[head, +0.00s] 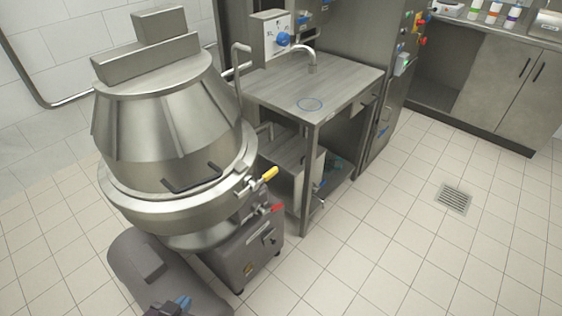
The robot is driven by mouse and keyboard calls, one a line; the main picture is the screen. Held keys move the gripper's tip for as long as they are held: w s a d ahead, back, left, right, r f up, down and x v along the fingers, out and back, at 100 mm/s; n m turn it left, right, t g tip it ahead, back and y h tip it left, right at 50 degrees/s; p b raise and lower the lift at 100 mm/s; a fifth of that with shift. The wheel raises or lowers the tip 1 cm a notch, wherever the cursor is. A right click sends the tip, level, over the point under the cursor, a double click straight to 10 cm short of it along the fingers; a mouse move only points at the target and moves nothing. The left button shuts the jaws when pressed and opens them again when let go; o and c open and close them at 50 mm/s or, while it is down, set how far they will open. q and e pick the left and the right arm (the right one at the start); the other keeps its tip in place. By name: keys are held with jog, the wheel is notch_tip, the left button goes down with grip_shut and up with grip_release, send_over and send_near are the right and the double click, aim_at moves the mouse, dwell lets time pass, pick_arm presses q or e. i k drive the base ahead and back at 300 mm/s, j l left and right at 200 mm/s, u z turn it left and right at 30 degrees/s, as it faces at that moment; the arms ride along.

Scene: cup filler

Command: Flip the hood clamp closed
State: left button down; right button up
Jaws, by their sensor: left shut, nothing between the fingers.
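The large steel hopper (170,120) stands at the left, with its ribbed conical hood seated on a wide round rim (140,205). A dark bar handle (192,181) is on the hood's near side. A lever with a yellow grip (264,177) sticks out from the right side of the rim, angled up and right. A red-tipped lever (277,208) is just below it. I cannot tell which lever is the hood clamp. My left gripper (182,304) is low at the bottom edge, partly cut off, in front of and below the hopper, apart from both levers. It is shut and empty.
A steel table (330,85) with a lower shelf stands right of the hopper. A grey machine base (243,255) sits below the levers. The tiled floor (400,230) at the right is clear, with a flush drain grate (454,197). Cabinets (500,85) line the back right.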

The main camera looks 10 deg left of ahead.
aim_at(252, 185)
jog(key=i+l+u, duration=0.1)
jog(key=l, duration=0.3)
jog(key=i+l+u, duration=0.1)
jog(key=l, duration=0.35)
jog(key=i+l+u, duration=0.1)
jog(key=l, duration=0.35)
jog(key=i+l, duration=0.25)
jog(key=l, duration=0.2)
jog(key=u, duration=0.05)
